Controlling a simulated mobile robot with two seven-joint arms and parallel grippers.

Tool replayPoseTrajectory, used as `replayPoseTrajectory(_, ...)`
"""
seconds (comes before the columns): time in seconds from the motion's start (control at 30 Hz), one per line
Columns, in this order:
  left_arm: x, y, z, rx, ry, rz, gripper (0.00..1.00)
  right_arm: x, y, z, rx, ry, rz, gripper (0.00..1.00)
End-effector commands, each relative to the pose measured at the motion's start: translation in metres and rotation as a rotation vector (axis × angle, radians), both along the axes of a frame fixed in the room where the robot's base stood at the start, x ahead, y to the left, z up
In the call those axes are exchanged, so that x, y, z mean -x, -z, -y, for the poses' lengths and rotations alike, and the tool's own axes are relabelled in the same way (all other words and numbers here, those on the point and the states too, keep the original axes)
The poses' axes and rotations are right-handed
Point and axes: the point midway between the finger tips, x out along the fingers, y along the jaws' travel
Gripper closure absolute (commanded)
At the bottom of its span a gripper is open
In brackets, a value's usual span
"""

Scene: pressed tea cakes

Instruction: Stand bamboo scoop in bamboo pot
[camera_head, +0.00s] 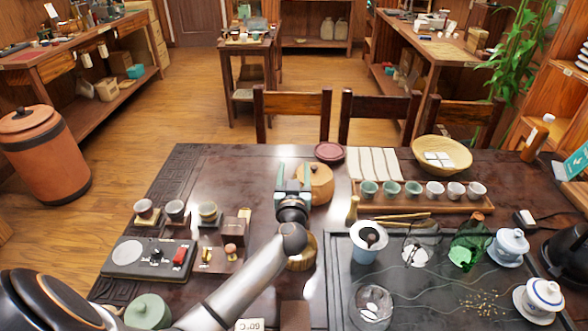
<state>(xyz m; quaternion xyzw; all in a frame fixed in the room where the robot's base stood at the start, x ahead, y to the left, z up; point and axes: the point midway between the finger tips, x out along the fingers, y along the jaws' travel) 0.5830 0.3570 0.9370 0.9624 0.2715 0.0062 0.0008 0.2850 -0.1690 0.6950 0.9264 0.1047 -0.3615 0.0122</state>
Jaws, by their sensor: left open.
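Thin wooden tools (395,217), one of which may be the bamboo scoop, lie on the dark tea table behind the tea tray; I cannot tell which is the scoop. A small upright wooden piece (352,208) is at their left end. A pale bamboo-coloured round vessel (304,261), perhaps the bamboo pot, is partly hidden under my left arm. My left gripper (294,174) is open, in front of and overlapping a round tan wooden container (320,184). Nothing shows between its fingers. My right gripper is not in view.
A row of small cups (411,189) stands on a wooden tray behind the tools. The dark tea tray (338,262) holds glass vessels and lidded white cups. A scale (128,258) and small cups are left. Chairs (296,103) line the far edge.

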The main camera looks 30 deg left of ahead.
Motion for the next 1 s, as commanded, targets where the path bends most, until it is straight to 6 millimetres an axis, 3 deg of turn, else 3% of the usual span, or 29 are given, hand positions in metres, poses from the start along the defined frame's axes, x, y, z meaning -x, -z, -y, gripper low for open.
replayPoseTrajectory(0.03, 0.006, 0.012, 0.004, 0.004, 0.002, -0.026, 0.36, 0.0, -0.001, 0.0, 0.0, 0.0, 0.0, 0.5)
replayPoseTrajectory(0.6, 0.096, 0.004, 0.059, 0.003, 0.001, -0.006, 0.36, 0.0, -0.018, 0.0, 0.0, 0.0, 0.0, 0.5)
replayPoseTrajectory(1.0, 0.106, 0.001, 0.065, 0.0, 0.0, 0.001, 0.36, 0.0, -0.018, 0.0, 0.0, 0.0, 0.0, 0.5)
